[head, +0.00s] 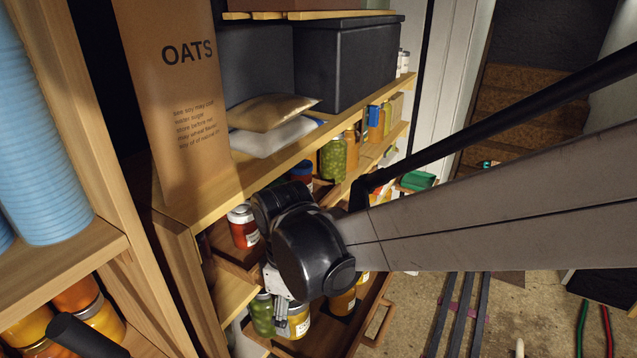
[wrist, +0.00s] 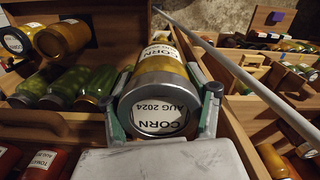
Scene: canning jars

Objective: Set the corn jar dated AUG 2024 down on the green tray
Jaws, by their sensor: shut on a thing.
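In the wrist view my gripper (wrist: 163,98) is shut on a corn jar (wrist: 160,112). The jar's silver-rimmed lid faces the camera and reads CORN AUG 2024; its yellow glass body points away between the two fingers. In the head view my wrist covers much of the gripper (head: 278,285), which is low in front of the shelf's pull-out drawers. A yellow jar with a white label (head: 298,320) shows just below it; I cannot tell if that is the held one. A green tray-like object (head: 418,180) is beyond the shelf, partly behind my arm.
In the wrist view, green jars (wrist: 72,88), another jar labelled CORN (wrist: 18,42) and red tomato jars (wrist: 45,160) lie to the left. Wooden drawer walls and a grey rail (wrist: 225,65) run close on the right. The head view shows an OATS bag (head: 185,120) above.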

